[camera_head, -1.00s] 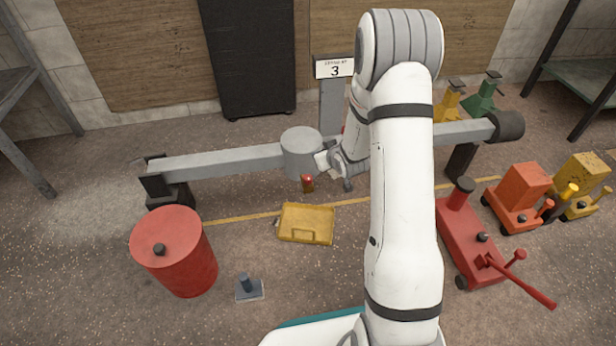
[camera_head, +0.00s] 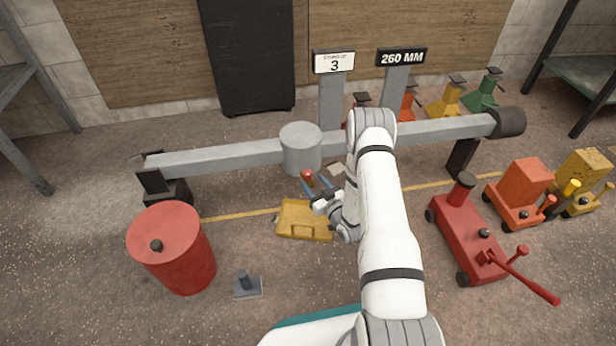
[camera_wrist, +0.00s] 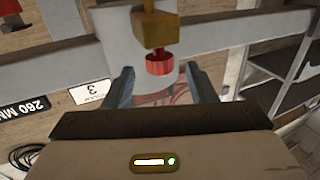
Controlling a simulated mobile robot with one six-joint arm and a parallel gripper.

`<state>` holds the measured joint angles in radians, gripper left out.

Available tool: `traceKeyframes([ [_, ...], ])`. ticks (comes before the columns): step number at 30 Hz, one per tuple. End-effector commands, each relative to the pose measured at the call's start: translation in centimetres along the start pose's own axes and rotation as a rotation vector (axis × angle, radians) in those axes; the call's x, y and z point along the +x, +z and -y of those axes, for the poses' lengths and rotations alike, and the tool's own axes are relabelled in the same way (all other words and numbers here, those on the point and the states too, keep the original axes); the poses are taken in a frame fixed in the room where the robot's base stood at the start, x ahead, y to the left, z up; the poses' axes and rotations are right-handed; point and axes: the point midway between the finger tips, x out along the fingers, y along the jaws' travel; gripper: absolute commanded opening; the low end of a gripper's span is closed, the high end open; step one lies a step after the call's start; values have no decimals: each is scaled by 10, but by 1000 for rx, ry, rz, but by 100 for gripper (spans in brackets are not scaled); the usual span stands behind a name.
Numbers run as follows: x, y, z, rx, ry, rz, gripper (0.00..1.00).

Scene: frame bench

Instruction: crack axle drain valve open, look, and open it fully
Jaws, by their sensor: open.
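The drain valve has a brass body (camera_wrist: 155,28) and a red knob (camera_wrist: 159,64), and hangs at the grey round housing (camera_head: 301,150) of the axle beam. The red knob also shows in the head view (camera_head: 307,174). My gripper (camera_head: 316,186) is open beside the valve. In the wrist view its two blue-grey fingers (camera_wrist: 159,74) show to the left and right of the knob, with gaps on both sides. How far the knob sits from the fingertips in depth I cannot tell. No liquid is clearly visible.
A yellow tray (camera_head: 291,215) lies on the floor just below my gripper. A red drum (camera_head: 178,255) stands at left. Red (camera_head: 458,228) and orange (camera_head: 524,190) jacks stand at right. Signs reading 3 (camera_head: 334,62) and 260 MM (camera_head: 401,57) stand behind the beam.

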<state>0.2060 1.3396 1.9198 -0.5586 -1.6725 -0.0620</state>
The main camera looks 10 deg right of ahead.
Motion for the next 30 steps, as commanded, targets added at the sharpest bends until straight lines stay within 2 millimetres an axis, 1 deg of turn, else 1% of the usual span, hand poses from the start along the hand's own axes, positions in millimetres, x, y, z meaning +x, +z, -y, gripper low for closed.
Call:
traceKeyframes([
  [1,10,3,0,-3,-2,-3,51],
  [3,22,3,0,-3,-2,-3,51],
  [9,45,2,0,-2,0,-1,51],
  [13,50,1,0,0,1,2,51],
  [20,51,0,-1,0,2,2,51],
  [30,50,0,-1,0,3,2,23],
])
